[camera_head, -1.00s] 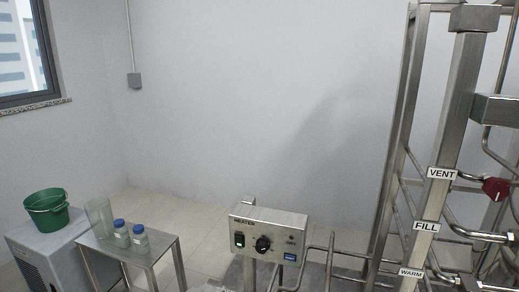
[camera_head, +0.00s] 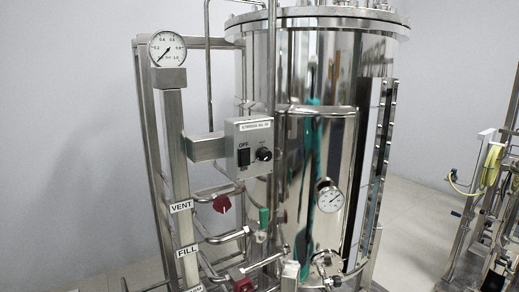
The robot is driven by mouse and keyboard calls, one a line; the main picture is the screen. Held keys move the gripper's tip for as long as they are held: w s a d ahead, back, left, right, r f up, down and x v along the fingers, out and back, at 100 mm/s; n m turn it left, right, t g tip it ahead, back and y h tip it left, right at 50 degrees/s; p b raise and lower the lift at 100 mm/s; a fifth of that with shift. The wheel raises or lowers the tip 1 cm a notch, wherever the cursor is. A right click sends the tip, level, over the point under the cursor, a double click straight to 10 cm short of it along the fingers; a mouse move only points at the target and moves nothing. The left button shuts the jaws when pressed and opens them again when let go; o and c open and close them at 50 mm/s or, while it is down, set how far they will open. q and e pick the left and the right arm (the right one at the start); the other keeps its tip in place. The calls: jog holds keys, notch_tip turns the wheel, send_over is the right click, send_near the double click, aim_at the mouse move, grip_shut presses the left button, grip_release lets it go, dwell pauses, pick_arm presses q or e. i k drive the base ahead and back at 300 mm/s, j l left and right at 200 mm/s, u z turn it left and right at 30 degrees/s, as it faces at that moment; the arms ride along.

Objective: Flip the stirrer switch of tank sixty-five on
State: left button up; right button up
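A small grey control box (camera_head: 248,146) is mounted on a bracket in front of a tall polished steel tank (camera_head: 305,70). Its top label appears to read stirrer with a number that is too small to read surely. On its face are a black rocker switch (camera_head: 243,157), with OFF printed above it, and a round black knob (camera_head: 264,154) to the right. I cannot tell the rocker's position clearly. Neither of my grippers is in view.
A steel post (camera_head: 175,150) with a pressure gauge (camera_head: 167,48) and VENT and FILL labels stands left of the box. Pipes with a red valve handle (camera_head: 222,203) run below. A dial thermometer (camera_head: 330,197) sits on the tank. Another skid with a yellow hose (camera_head: 491,165) stands at right.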

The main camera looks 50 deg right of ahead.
aim_at(244, 154)
jog(key=z, duration=1.4)
